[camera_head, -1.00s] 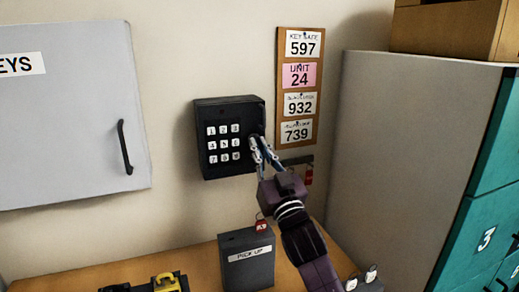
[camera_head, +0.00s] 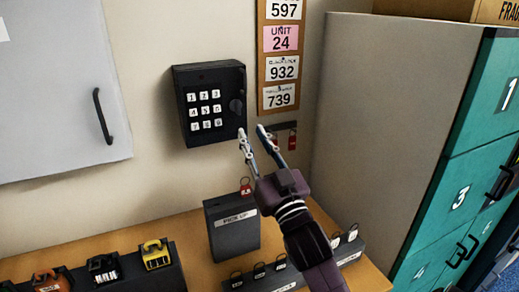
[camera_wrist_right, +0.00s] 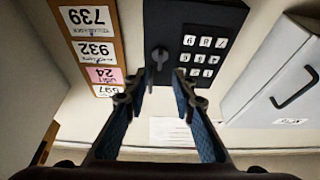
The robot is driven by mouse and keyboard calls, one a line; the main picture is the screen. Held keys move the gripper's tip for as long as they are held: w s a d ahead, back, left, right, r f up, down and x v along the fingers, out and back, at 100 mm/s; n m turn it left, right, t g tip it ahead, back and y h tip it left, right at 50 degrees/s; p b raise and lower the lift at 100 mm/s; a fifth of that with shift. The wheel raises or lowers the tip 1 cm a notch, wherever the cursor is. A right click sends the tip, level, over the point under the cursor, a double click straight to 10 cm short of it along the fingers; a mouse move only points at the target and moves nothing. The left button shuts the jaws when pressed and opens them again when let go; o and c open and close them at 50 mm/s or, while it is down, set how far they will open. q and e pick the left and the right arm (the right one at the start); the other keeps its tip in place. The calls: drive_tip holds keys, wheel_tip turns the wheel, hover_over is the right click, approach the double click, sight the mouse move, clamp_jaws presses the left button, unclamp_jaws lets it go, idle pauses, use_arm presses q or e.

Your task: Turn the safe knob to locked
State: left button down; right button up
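The black key safe (camera_head: 211,82) with white number keys is fixed to the wall. Its dark knob (camera_head: 236,106) is at the right side of its face; it also shows in the right wrist view (camera_wrist_right: 159,56), seen upside down. My right gripper (camera_head: 252,131) is open and empty, a little below and to the right of the knob, apart from it. In the right wrist view its two fingers (camera_wrist_right: 155,88) are spread, with the knob beyond and between the tips. My left gripper is not in view.
A board with number cards (camera_head: 282,50) hangs right of the safe. A grey cabinet (camera_head: 107,90) is at the left. Below are a PICK UP box (camera_head: 232,232), padlocks (camera_head: 156,254) and a rack (camera_head: 345,256). A red-tagged key (camera_head: 292,140) hangs nearby. Teal lockers (camera_head: 450,210) stand right.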

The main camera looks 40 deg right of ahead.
drive_tip(key=shift+v, duration=1.75)
